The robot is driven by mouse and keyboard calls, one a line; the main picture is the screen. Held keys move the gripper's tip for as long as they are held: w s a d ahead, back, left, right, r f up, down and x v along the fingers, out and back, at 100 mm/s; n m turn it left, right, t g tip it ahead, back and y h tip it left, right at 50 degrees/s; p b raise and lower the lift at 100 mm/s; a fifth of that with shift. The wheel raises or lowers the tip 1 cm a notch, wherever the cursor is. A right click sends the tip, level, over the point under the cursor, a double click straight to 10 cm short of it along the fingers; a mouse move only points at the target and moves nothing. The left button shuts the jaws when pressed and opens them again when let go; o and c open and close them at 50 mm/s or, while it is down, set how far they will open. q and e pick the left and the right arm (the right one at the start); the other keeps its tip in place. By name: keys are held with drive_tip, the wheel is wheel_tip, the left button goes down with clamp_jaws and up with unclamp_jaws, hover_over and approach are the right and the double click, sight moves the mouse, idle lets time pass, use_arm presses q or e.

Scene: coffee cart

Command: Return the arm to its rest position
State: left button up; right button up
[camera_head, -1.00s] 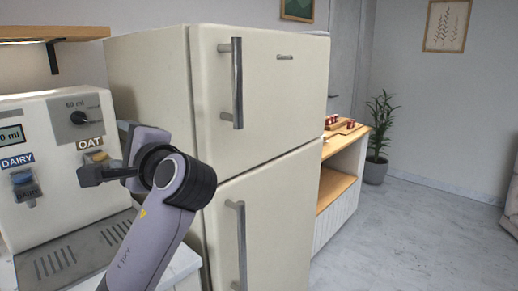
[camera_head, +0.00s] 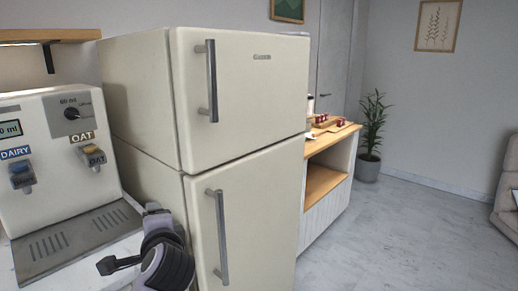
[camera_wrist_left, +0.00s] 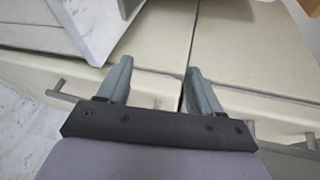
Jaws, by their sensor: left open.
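My left arm (camera_head: 168,262) shows low in the head view, in front of the milk machine's right edge and left of the fridge's lower door. Its fingers cannot be made out there. In the left wrist view my left gripper (camera_wrist_left: 155,67) has its two grey fingers apart, with nothing between them. The pale fridge surface lies beyond the fingers. My right gripper is in neither view.
A milk machine (camera_head: 45,165) with dairy and oat taps stands at left on a counter. A cream fridge (camera_head: 245,100) with two handles stands beside it. Right of it are a wooden-topped cabinet (camera_head: 330,215), a plant (camera_head: 372,130) and open floor (camera_head: 410,235).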

use_arm(q)
drive_tip(key=s+d+f+n+g+h, duration=0.1)
drive_tip(key=s+f+h, duration=0.1)
drive_tip(key=f, duration=0.5)
drive_tip(key=s+f+h, duration=0.2)
drive_tip(key=s+f, duration=0.1)
drive_tip(key=f, duration=0.4)
drive_tip(key=s+f+n+h, duration=0.2)
drive_tip(key=s+f+n, duration=0.3)
drive_tip(key=s+f, duration=0.3)
drive_tip(key=s+f+n+g+h, duration=0.1)
drive_tip(key=s+f+n+h, duration=0.2)
drive_tip(key=s+f, duration=0.6)
drive_tip(key=s+n, duration=0.2)
drive_tip(key=s, duration=0.3)
drive_tip(key=shift+s+d+f+n+g+h, duration=0.15)
drive_tip(key=shift+s+d+n+g+h, duration=0.1)
drive_tip(key=shift+s+n+g+h, duration=0.1)
